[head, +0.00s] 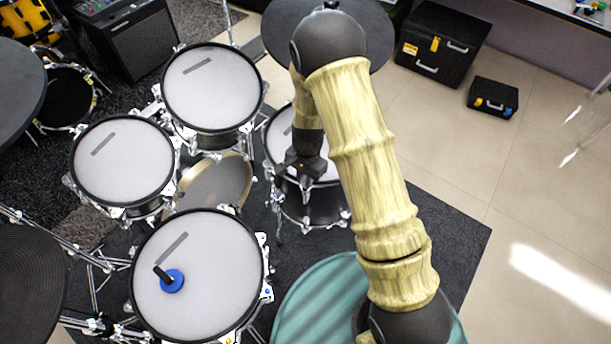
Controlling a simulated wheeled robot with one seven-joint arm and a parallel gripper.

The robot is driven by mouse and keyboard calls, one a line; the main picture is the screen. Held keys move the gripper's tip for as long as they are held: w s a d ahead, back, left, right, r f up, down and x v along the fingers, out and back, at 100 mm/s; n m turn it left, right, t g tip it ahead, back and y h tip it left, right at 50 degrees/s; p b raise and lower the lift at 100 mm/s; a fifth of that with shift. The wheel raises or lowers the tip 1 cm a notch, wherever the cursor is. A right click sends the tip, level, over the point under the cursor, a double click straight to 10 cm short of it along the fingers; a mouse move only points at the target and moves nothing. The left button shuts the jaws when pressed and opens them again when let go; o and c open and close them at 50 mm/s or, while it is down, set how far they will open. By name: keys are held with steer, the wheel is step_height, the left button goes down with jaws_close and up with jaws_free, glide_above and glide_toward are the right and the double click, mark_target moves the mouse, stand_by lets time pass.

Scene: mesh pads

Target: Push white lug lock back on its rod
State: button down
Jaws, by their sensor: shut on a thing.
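My gripper (306,172) points down at the near rim of the back right drum (279,133). It is shut on a small pale thing (306,183) between its fingertips, which looks like the white lug lock. The fingers and wrist hide most of it, and its rod and seat on the rod cannot be made out. My arm covers part of this drum's head. White lug fittings (263,241) also show on the right side of the front drum (210,255), with a small blue dot (267,291) and a yellow dot (228,341) on its rim fittings.
Two more mesh drums (212,85) (123,160) stand left of my gripper. A blue disc (172,284) with a black handle lies on the front drum. Dark cymbal pads (28,285) flank the kit. A teal round seat (310,300) is near me.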

steer(key=shift+f+b, duration=0.3)
steer(key=shift+f, duration=0.55)
steer(key=c, duration=1.3)
jaws_free()
steer(key=r, duration=0.5)
steer(key=r+p, duration=0.1)
steer(key=r, duration=0.5)
steer(key=r+p, duration=0.1)
steer(key=r, duration=0.5)
steer(key=shift+w+d+r, duration=0.2)
steer(key=shift+w+d, duration=0.2)
